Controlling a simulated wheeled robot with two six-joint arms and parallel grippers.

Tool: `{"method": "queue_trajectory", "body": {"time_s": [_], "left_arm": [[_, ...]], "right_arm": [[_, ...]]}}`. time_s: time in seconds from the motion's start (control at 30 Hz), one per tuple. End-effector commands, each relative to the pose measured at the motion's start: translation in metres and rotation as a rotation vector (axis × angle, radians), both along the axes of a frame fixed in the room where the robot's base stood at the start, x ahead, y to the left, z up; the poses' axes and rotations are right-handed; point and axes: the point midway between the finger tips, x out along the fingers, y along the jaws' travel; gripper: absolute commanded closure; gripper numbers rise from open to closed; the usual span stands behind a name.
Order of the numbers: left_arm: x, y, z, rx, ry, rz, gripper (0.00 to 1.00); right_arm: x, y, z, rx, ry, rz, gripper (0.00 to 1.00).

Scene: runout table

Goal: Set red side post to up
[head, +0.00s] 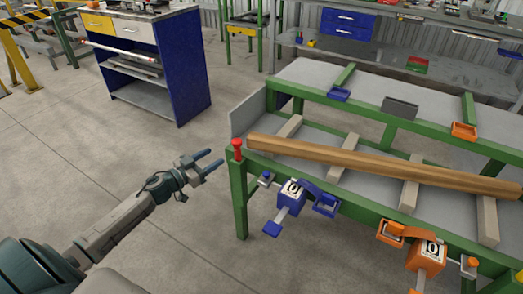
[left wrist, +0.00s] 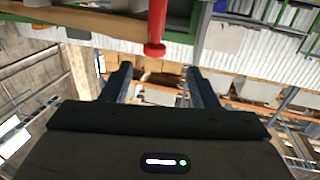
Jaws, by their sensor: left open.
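In the left wrist view the red post (left wrist: 157,28) shows at top centre, cap end downward in the picture, beyond my fingertips. My left gripper (head: 214,158) is open and empty, just left of the post and apart from it in the head view. Its two fingers (left wrist: 159,72) also show in the left wrist view with nothing between them. My right gripper is not in view.
A long wooden beam (head: 370,164) lies across the table on pale cross bars. A blue clamp unit (head: 291,194) and an orange one (head: 428,254) hang on the front rail. A blue cabinet (head: 181,75) stands behind left. The floor left of the table is clear.

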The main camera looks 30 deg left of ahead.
Motion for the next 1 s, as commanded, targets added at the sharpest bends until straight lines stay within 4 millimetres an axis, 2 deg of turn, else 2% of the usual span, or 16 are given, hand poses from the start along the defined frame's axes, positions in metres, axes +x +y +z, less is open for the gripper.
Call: {"method": "queue_trajectory", "body": {"time_s": [0.13, 0.27, 0.57, 0.8, 1.0], "left_arm": [[0.003, -0.006, 0.009, -0.004, -0.014, -0.025, 0.45], [0.012, -0.009, 0.011, -0.006, -0.016, -0.024, 0.45], [0.057, -0.025, 0.012, -0.008, -0.014, -0.022, 0.45], [0.090, -0.036, 0.009, -0.006, -0.013, -0.022, 0.45], [0.102, -0.040, 0.008, -0.005, -0.012, -0.021, 0.45]], "right_arm": [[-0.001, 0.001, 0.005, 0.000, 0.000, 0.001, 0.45], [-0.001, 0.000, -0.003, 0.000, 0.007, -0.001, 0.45], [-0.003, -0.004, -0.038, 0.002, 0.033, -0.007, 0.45], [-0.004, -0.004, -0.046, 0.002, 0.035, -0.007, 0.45], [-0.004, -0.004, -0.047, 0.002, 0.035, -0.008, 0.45]]}}
